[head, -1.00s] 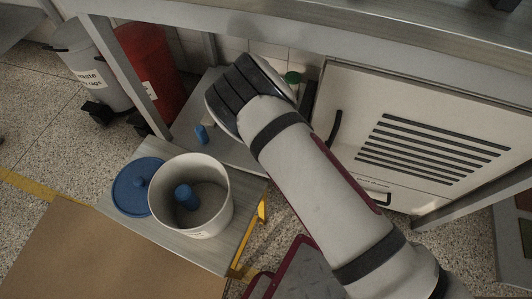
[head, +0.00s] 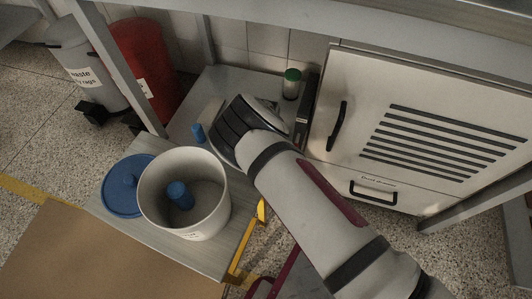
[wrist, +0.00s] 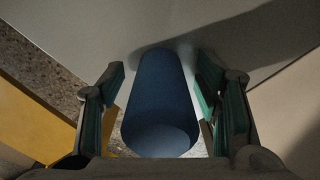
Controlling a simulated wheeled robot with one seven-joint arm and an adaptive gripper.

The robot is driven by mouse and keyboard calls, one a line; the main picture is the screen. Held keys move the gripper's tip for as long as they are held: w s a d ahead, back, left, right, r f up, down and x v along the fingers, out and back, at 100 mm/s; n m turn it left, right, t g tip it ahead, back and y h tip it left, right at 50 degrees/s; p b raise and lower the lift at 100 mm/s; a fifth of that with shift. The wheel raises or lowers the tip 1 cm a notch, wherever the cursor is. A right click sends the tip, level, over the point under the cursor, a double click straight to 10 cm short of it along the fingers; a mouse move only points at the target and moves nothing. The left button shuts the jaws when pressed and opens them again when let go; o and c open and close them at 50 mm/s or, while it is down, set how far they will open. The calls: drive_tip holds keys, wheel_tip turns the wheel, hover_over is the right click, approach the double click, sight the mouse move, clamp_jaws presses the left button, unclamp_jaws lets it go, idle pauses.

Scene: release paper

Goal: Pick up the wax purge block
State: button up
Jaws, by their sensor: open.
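A blue cylinder (head: 198,133), which I take to be the wax purge block, stands on the grey lower shelf (head: 181,124). In the wrist view a blue cylinder (wrist: 160,105) fills the space between the fingers of my gripper (wrist: 161,68). The fingers are open, one on each side, with narrow gaps beside it. In the head view my wrist is just right of the shelf cylinder and hides the fingers. A second blue cylinder (head: 180,195) is inside the white bucket (head: 150,215).
A blue lid (head: 122,190) lies beside the bucket on a small table with yellow legs (head: 262,212). A green-capped jar (head: 291,84) stands at the shelf's back. A white cabinet (head: 350,80) is at right; red and grey bins are at left. The bench edge runs above.

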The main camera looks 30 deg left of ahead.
drive_tip(key=shift+r, duration=0.1)
drive_tip(key=shift+c, duration=0.6)
drive_tip(key=c, duration=1.2)
drive_tip(key=shift+r, duration=0.1)
